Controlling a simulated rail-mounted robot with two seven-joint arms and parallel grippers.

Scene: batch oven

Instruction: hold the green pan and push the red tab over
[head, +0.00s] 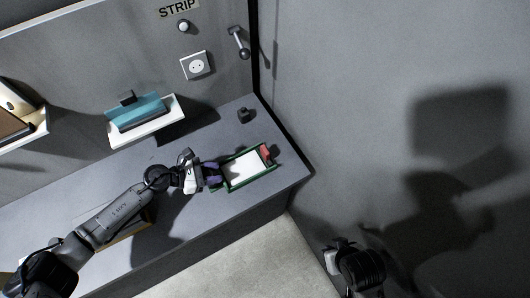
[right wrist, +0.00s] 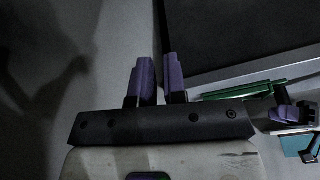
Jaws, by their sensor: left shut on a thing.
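The green pan (head: 256,178) lies at the right end of the grey counter, with a white sheet or block inside it. The red tab (head: 266,152) is at the pan's far right end. My left gripper (head: 213,174), with purple fingers, is shut on the pan's left end. The pan's green edge (right wrist: 240,92) also shows in the right wrist view, with purple left fingers (right wrist: 288,115) beside it. My right gripper (right wrist: 158,75) has a narrow gap between its purple fingers and holds nothing. It is apart from the pan; the red tab is not visible in that view.
A small dark knob (head: 246,116) stands on the counter behind the pan. A white shelf (head: 146,134) with a teal object (head: 137,112) is on the back wall, near a socket (head: 197,65) and a lever (head: 239,42). The floor (head: 250,255) in front is clear.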

